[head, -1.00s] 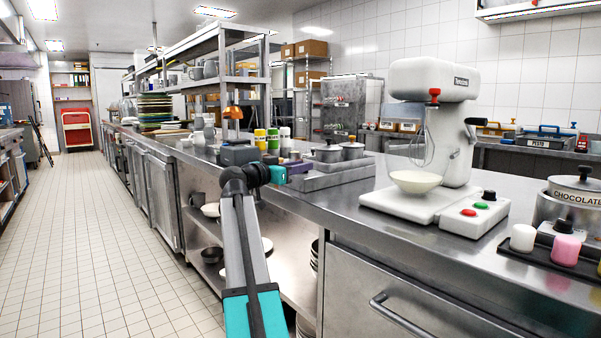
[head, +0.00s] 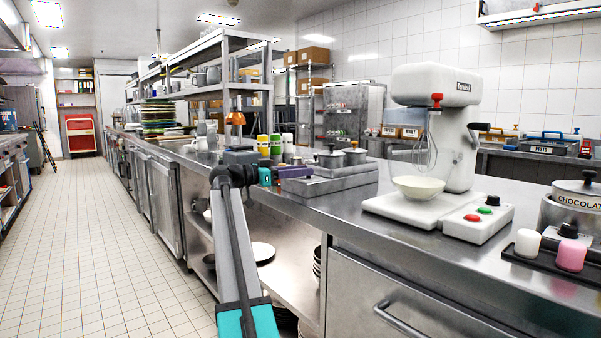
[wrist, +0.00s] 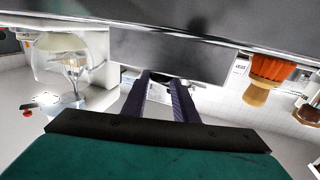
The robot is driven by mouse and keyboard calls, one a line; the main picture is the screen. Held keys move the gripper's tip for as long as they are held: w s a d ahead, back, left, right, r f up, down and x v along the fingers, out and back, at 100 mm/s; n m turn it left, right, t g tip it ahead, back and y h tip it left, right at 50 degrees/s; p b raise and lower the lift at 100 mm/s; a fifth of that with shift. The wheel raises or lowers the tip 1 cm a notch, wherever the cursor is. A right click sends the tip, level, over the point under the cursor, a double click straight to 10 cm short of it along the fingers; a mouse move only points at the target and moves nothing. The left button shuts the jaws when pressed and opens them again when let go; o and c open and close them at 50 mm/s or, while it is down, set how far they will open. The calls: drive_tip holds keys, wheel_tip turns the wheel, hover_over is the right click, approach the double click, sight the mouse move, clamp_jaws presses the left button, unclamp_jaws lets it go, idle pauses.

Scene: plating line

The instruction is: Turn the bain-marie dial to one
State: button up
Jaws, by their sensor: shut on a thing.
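The bain-marie (head: 345,182) is a low grey metal unit on the steel counter, with two lidded pots (head: 329,160) on top. Its near left end is behind my gripper (head: 308,171), whose purple fingers reach to it from the left. In the wrist view the unit's grey wall (wrist: 170,52) fills the upper middle, and my gripper (wrist: 168,80) has its two purple fingers against its edge. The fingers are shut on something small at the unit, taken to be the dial. The dial's face, pointer and any numbers are hidden, so its setting cannot be read.
A white stand mixer (head: 436,120) with a bowl stands right of the bain-marie; it shows in the wrist view too. The tiled aisle (head: 95,240) at left is clear.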

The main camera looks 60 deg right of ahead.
idle(0.3)
drive_tip(key=o, duration=1)
drive_tip(key=p+v, duration=0.3)
drive_tip(key=v, duration=1)
drive_tip(key=shift+w+a+p, duration=0.25)
drive_tip(key=shift+a+p, duration=0.05)
drive_tip(key=shift+p, duration=0.1)
